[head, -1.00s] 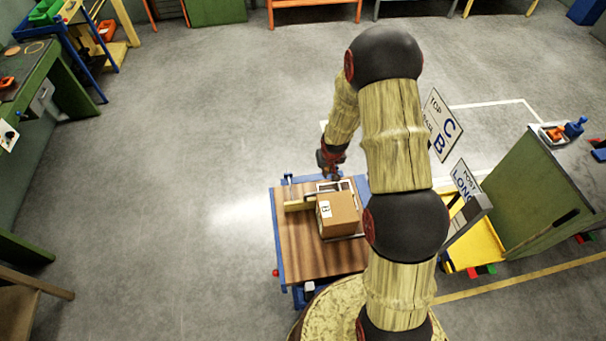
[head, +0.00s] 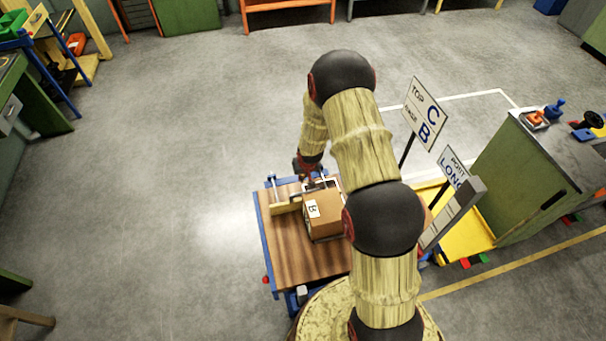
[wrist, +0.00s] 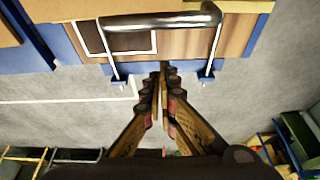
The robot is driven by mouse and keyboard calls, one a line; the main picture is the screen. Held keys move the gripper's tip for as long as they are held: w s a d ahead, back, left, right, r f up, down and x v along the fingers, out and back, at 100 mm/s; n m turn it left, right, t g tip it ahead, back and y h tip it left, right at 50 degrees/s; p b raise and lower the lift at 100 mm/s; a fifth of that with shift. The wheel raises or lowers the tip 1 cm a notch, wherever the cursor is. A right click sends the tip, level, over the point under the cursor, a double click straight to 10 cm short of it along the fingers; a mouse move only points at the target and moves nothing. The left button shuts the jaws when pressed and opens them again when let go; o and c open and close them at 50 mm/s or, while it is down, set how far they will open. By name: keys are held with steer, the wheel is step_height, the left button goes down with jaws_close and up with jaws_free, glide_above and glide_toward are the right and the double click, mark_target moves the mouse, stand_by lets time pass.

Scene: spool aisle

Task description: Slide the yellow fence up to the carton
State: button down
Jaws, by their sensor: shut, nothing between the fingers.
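The yellow fence (head: 284,207) stands on the wooden top of a blue-edged cart (head: 283,251), just left of the carton. The brown carton (head: 322,215) has a white label marked B. My gripper (head: 307,176) is at the cart's far edge, beyond the carton, apart from the fence.
Signs (head: 424,112) and a yellow platform (head: 463,232) are to the right, by a green cabinet (head: 522,180). The floor left of the cart is clear.

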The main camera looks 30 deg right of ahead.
steer(key=s, duration=0.1)
steer(key=s+b, duration=0.2)
steer(key=shift+s+a+f, duration=0.15)
steer(key=shift+a+f, duration=0.1)
steer(key=shift+a, duration=0.05)
stand_by(0.3)
steer(key=shift+s+a, duration=0.15)
steer(key=shift+s, duration=0.55)
steer(key=shift+f, duration=0.1)
steer(key=v, duration=0.7)
steer(key=shift+r, duration=0.2)
